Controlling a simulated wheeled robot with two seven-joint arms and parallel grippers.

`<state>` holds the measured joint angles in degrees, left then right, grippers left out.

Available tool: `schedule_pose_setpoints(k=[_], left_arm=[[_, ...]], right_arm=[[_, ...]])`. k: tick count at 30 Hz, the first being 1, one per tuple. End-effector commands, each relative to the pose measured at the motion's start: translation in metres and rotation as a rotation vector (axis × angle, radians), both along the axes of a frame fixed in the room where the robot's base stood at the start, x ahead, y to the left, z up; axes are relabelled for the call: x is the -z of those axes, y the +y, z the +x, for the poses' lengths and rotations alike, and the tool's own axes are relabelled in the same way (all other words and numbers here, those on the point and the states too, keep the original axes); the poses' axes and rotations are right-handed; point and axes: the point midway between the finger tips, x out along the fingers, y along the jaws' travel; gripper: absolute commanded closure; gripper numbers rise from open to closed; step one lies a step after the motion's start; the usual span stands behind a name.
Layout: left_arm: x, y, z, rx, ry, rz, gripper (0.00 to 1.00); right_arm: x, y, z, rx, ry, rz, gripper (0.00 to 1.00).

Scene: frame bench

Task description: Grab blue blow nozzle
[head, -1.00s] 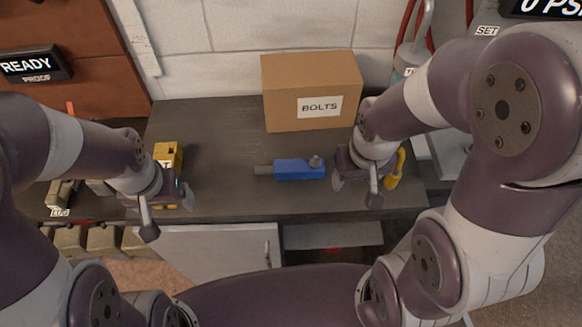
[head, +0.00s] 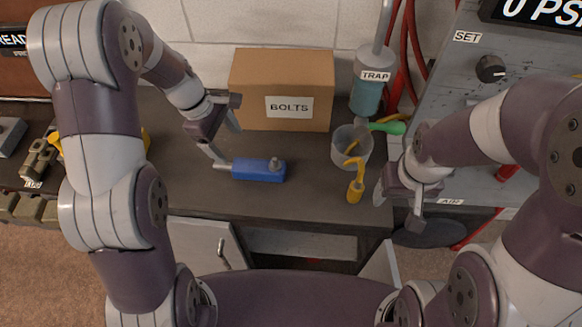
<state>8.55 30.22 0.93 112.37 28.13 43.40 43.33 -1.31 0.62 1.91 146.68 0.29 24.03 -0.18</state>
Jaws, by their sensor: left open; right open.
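The blue blow nozzle (head: 258,170) lies on the dark bench top in front of the cardboard box. Its thin grey tip points left and a small grey knob stands on top. My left gripper (head: 228,142) is open and empty, above and left of the nozzle, with one finger close over the grey tip. I cannot tell whether that finger touches it. My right gripper (head: 397,208) is open and empty near the bench's right end, well to the right of the nozzle.
The BOLTS box (head: 282,85) stands behind the nozzle. The TRAP cylinder (head: 367,90) and a grey panel (head: 450,130) bound the right.

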Motion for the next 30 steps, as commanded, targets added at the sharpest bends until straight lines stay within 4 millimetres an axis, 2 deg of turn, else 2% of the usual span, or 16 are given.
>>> schedule_pose_setpoints(k=[4, 10, 18, 23, 30], left_arm=[[-0.011, -0.008, 0.008, -0.154, 0.05, -0.046, 0.21], [-0.005, -0.013, 0.004, -0.232, 0.098, -0.058, 0.21], [0.048, -0.035, 0.002, -0.233, 0.1, -0.055, 0.21], [0.065, -0.04, 0.001, -0.233, 0.098, -0.055, 0.21], [0.105, -0.053, -0.001, -0.232, 0.097, -0.055, 0.21]], right_arm=[[-0.001, 0.0, 0.0, 0.0, 0.0, 0.0, 0.34], [-0.001, 0.0, 0.0, 0.0, 0.0, 0.0, 0.34], [0.0, 0.0, 0.0, 0.0, 0.0, 0.0, 0.34], [-0.001, 0.0, 0.0, 0.0, 0.0, 0.0, 0.34], [-0.001, 0.0, 0.0, 0.0, 0.0, 0.0, 0.34]])
